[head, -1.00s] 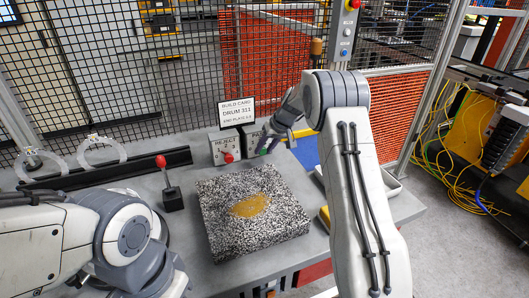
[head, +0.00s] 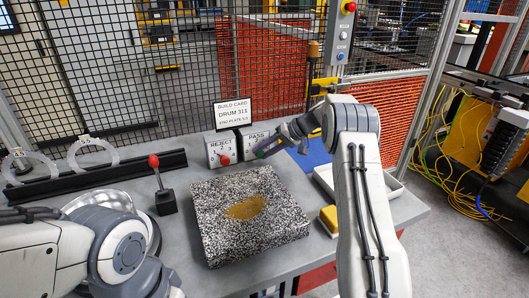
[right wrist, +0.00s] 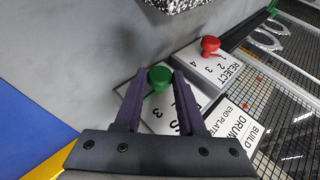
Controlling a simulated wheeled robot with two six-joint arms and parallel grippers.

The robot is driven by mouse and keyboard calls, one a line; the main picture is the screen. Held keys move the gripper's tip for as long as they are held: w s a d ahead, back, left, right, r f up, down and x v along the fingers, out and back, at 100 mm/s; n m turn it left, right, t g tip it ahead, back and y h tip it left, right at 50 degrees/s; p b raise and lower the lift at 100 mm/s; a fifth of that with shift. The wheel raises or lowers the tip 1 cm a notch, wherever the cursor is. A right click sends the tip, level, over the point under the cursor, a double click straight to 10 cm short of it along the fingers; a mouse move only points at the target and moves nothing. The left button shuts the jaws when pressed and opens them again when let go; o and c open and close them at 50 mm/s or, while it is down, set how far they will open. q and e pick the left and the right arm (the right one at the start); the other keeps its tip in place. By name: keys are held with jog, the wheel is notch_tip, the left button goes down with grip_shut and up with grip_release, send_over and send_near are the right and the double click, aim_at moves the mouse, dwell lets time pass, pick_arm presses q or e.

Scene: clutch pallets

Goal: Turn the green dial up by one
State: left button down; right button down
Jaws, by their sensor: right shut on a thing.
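The green dial (right wrist: 160,78) is a round knob on the white PASS box (head: 255,137). In the right wrist view it sits between the tips of my right gripper (right wrist: 159,84), which is shut on it. In the head view my right gripper (head: 264,150) reaches in from the right to the front of the PASS box and largely covers the dial. Dark fingers hide some of the numbers, and I cannot read which one the dial points to. My left arm is at the lower left; a dark part beside it may be its gripper, but its jaws are unclear.
The REJECT box (head: 221,148) with a red dial (head: 225,160) stands just left. The build card (head: 233,115) stands behind. A red-knobbed lever (head: 160,185), a speckled block (head: 215,240) and a yellow block (head: 329,215) are on the table. Mesh fencing rises behind.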

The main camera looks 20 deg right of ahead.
jog(key=c, duration=0.5)
grip_release()
jog(key=b+v, duration=0.1)
jog(key=v, duration=0.9)
jog(key=shift+s+d+r, duration=0.1)
jog(key=shift+s+d, duration=0.05)
